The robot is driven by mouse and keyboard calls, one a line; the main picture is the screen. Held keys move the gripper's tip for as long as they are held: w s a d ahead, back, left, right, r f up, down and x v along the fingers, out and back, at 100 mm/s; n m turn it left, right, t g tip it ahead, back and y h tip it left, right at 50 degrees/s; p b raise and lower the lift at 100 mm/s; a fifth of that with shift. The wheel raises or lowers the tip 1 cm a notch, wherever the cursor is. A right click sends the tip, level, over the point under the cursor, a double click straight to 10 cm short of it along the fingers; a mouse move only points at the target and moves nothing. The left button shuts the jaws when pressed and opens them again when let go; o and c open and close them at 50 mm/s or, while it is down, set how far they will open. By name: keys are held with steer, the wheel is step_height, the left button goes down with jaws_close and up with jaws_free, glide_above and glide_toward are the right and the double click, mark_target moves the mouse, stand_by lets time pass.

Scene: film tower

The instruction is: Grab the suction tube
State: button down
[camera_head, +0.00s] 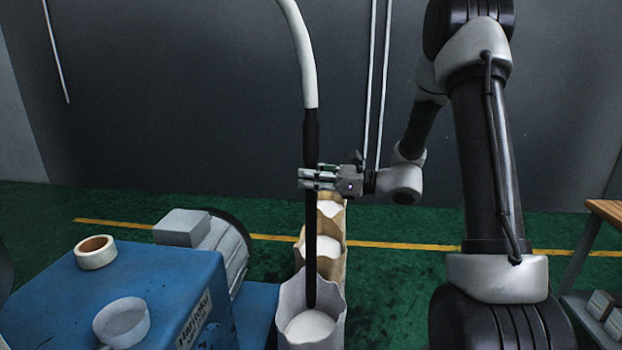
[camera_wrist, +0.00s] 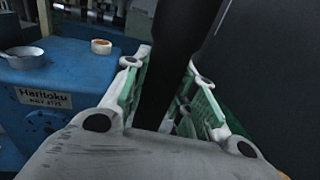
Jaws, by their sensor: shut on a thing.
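The suction tube (camera_head: 311,150) hangs upright in the head view, with a white hose above and a long black lower part. Its lower end reaches down over the nearest open bag (camera_head: 312,300) of white material; whether the tip touches the material I cannot tell. My gripper (camera_head: 312,178) is shut on the black part, coming from the right. In the wrist view the black tube (camera_wrist: 172,65) stands between the two green-padded fingers (camera_wrist: 168,95).
Several open bags stand in a row behind the nearest one. A blue machine (camera_head: 150,290) at left carries a tape roll (camera_head: 96,252) and a metal pan (camera_head: 121,322). A wooden table (camera_head: 605,210) is at the right edge. Green floor between is clear.

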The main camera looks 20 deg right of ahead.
mark_target(312, 153)
steer(key=shift+r, duration=2.15)
steer(key=shift+r, duration=1.05)
steer(key=shift+d, duration=0.1)
